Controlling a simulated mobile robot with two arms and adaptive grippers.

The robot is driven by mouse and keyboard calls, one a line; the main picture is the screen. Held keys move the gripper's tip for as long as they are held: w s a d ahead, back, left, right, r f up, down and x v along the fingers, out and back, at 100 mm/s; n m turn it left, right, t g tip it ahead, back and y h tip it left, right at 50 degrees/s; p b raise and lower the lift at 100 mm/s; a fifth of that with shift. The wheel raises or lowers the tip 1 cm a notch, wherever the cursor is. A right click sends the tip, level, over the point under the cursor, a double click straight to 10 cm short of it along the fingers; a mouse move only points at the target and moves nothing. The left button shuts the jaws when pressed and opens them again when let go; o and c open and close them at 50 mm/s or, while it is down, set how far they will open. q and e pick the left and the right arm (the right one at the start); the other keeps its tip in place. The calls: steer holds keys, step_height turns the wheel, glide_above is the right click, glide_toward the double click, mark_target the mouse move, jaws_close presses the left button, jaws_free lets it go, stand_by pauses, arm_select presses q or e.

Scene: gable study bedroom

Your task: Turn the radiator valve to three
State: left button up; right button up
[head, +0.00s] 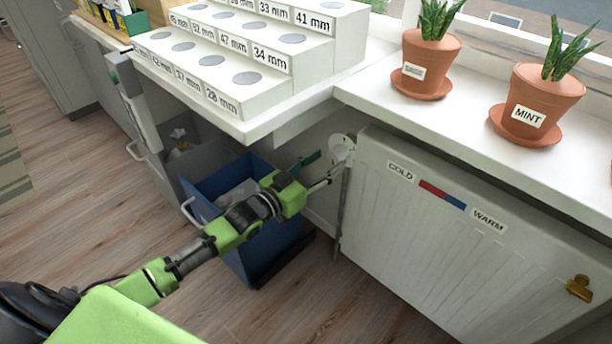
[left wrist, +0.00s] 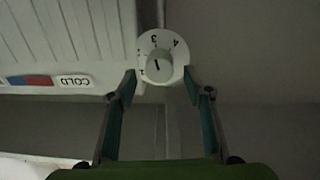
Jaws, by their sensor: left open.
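The radiator valve (head: 342,148) is a white round dial at the left end of the white radiator (head: 430,240). In the left wrist view the valve (left wrist: 158,62) faces me, with a 3 and a 4 readable on its upper rim and a short dark mark on its raised centre knob. I cannot tell which number the mark points to. My left gripper (head: 322,172) is open just in front of the valve. In the left wrist view its fingertips (left wrist: 160,84) stand at either lower side of the dial; contact is unclear. My right gripper is out of view.
A stepped white block with mm labels (head: 290,60) sits on the counter above. Potted plants (head: 428,65) stand on the sill over the radiator. A brass fitting (head: 579,288) is on the radiator's right.

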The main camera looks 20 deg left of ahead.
arm_select(q)
steer(key=v, duration=0.8)
steer(key=shift+a, duration=0.1)
